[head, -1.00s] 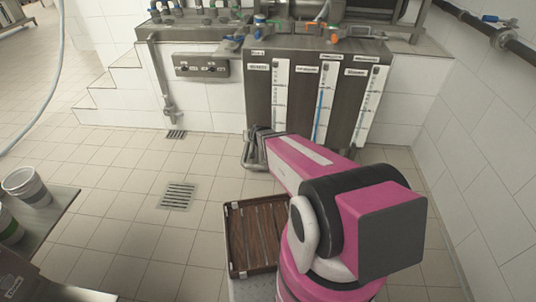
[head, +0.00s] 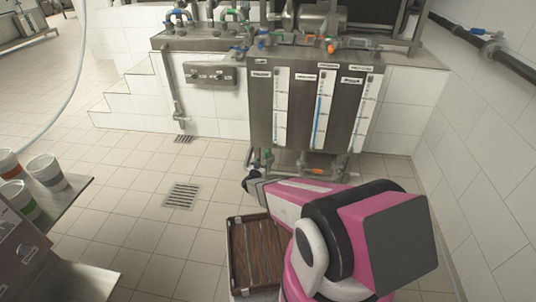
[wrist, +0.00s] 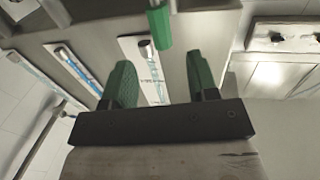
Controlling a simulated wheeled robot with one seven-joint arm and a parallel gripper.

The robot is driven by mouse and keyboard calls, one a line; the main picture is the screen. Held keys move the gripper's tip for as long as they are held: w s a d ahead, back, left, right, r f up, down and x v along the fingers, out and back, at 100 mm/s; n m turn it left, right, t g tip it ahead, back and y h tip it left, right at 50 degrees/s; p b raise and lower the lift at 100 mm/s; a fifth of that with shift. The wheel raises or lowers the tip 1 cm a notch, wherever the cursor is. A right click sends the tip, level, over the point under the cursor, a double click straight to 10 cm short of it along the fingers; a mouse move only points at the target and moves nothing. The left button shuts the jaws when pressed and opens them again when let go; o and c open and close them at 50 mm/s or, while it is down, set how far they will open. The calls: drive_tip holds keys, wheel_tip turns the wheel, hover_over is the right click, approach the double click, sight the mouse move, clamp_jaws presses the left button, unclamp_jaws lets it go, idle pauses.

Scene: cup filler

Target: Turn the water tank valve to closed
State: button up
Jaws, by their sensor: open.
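The grey metal tank (head: 260,110) stands against the tiled wall in the head view, with white gauge strips on its front. The middle strip (head: 319,110) shows a blue column; the labels are too small to read. Orange-handled valves show on top (head: 330,47) and below the tank (head: 312,172). In the wrist view a green valve handle (wrist: 160,25) is beyond my gripper (wrist: 158,60), roughly between the directions of its two green fingers. My gripper is open, with nothing between the fingers. In the head view its fingers cannot be made out near the tank's lower left.
A brown-bottomed tray (head: 257,255) is beside my arm. Cups (head: 47,172) stand on a metal counter at left. A control panel (head: 210,73) is on the wall, and a dark pipe (head: 475,40) runs along the right wall. The floor at centre left is clear.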

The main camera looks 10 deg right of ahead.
sight(267, 158)
drive_tip(key=x, duration=1)
drive_tip(key=shift+w, duration=0.15)
clamp_jaws()
